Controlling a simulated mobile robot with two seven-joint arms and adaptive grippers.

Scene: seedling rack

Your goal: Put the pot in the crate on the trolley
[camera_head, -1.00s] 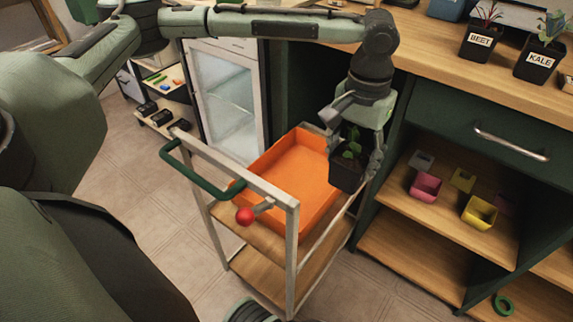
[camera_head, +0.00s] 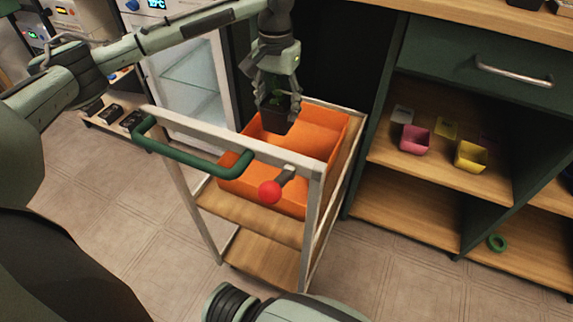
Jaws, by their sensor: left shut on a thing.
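The black pot (camera_head: 276,120) with a small green seedling is held in my left gripper (camera_head: 277,98), which is shut on it. The pot hangs upright over the back left part of the orange crate (camera_head: 318,139). Whether its base touches the crate floor I cannot tell. The crate sits on the top level of the trolley (camera_head: 313,205), which has a pale frame and wooden shelves. My right gripper is not in view.
The trolley has a green handle (camera_head: 190,153) and a red knob (camera_head: 269,192) at the near side. A green cabinet to the right holds a pink pot (camera_head: 414,140) and a yellow pot (camera_head: 470,156). A green ring (camera_head: 497,243) lies low at right. A glass-door fridge (camera_head: 190,82) stands behind.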

